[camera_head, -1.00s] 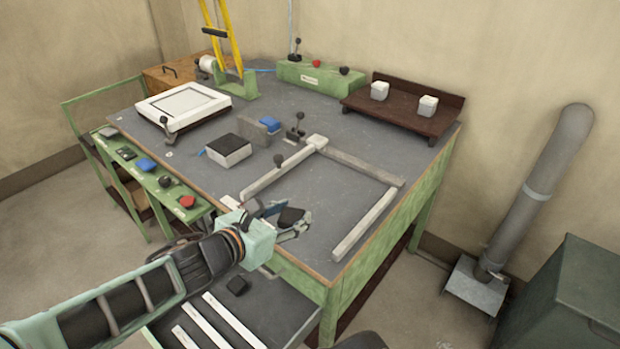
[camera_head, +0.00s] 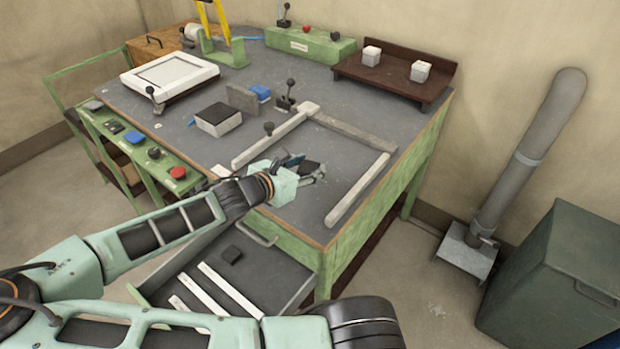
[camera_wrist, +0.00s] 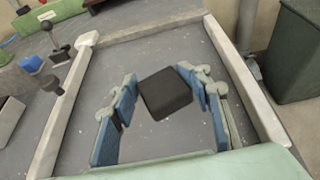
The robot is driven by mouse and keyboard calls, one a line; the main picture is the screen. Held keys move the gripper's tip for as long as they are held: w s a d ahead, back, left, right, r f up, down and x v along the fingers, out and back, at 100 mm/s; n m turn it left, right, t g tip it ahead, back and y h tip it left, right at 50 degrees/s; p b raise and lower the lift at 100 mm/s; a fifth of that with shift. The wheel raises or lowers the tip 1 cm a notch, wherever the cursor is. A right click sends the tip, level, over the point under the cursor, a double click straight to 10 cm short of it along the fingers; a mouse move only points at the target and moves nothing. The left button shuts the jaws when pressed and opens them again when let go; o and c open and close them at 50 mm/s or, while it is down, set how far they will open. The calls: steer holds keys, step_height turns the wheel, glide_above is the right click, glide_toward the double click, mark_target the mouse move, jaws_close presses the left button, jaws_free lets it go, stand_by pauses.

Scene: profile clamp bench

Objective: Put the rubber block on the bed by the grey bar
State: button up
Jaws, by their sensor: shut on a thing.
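My gripper (camera_head: 306,172) is over the front part of the grey bed (camera_head: 318,149), between the side bars. It is shut on a black rubber block (camera_wrist: 165,92), which sits between the blue finger pads in the wrist view. The block (camera_head: 311,167) shows dark at the fingertips in the head view. It appears held above the bed; the exact height is hard to tell. The grey bar (camera_head: 352,132) lies along the far side of the bed, and at the top of the wrist view (camera_wrist: 150,28), apart from the block.
White bars flank the bed on the left (camera_head: 262,145) and right (camera_head: 357,190). Black-knobbed clamp levers (camera_head: 269,129) stand by the left bar. A white block with a dark top (camera_head: 218,119) is farther left.

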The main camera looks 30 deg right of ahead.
steer(key=shift+w+d+f, duration=0.25)
steer(key=shift+d+f, duration=0.05)
steer(key=shift+f, duration=0.2)
steer(key=shift+w+d+f, duration=0.25)
steer(key=shift+d+f, duration=0.05)
steer(key=shift+f, duration=0.15)
steer(key=shift+w+d+f, duration=0.1)
steer(key=shift+w+f, duration=0.05)
steer(key=shift+f, duration=1.6)
steer(key=shift+f+b, duration=0.1)
steer(key=shift+b, duration=0.2)
steer(key=o, duration=1.2)
steer(key=shift+r, duration=0.2)
steer(key=p+v, duration=0.1)
steer(key=v, duration=1.1)
